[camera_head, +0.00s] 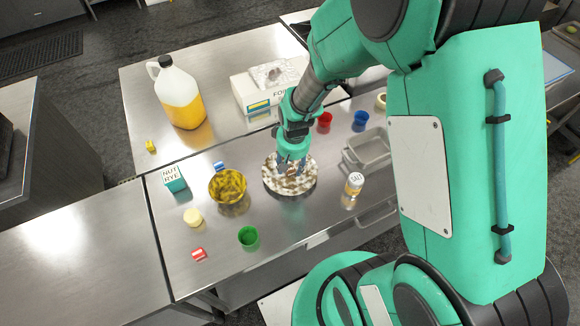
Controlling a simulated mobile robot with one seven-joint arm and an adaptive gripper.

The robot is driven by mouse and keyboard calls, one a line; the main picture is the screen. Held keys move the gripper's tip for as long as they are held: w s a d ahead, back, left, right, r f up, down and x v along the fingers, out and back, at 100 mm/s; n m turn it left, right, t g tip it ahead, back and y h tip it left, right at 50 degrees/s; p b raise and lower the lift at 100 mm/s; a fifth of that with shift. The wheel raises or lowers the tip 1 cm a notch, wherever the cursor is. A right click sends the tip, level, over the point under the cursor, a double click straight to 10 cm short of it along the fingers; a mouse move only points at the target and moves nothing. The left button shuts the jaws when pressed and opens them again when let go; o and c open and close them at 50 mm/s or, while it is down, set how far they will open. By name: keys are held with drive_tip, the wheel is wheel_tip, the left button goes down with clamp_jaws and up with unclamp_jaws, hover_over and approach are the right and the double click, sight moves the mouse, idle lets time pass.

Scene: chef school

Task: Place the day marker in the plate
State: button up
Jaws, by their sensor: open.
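A round white-and-brown mottled plate (302,187) lies on the steel counter. My gripper (291,168) points down over the plate and is open; its fingers hide part of the plate's far side. I cannot tell whether anything lies between the fingers. No single thing is clearly the day marker. Small candidates are a red-and-white block (199,254) at the front left, a blue-and-white block (219,166) behind the yellow bowl, and a yellow block (150,146) at the far left.
Around the plate stand a mottled yellow bowl (228,187), a green cup (248,237), a salt shaker (353,190), a nut-rye box (173,179), a clear tray (368,150), red (324,120) and blue (361,119) cups. A jug (181,97) and foil box (264,86) stand behind.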

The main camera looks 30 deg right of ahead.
wheel_tip(320, 180, up, 10)
drive_tip(key=s+p, duration=0.1)
drive_tip(key=shift+s, duration=0.15)
drive_tip(key=shift+r, duration=0.1)
idle(0.6)
drive_tip(key=s+a+r+t, duration=0.1)
drive_tip(key=s+a+r, duration=0.1)
drive_tip(key=r, duration=0.6)
drive_tip(key=s+a+r+t, duration=0.1)
drive_tip(key=s+r, duration=0.2)
drive_tip(key=r, duration=0.5)
drive_tip(key=s+a+r+t, duration=0.2)
drive_tip(key=s+a+r, duration=0.1)
drive_tip(key=s+r, duration=0.8)
drive_tip(key=shift+s+r, duration=0.25)
wheel_tip(320, 180, down, 6)
drive_tip(key=b, duration=0.5)
drive_tip(key=shift+r+b, duration=0.15)
drive_tip(key=shift+b, duration=0.25)
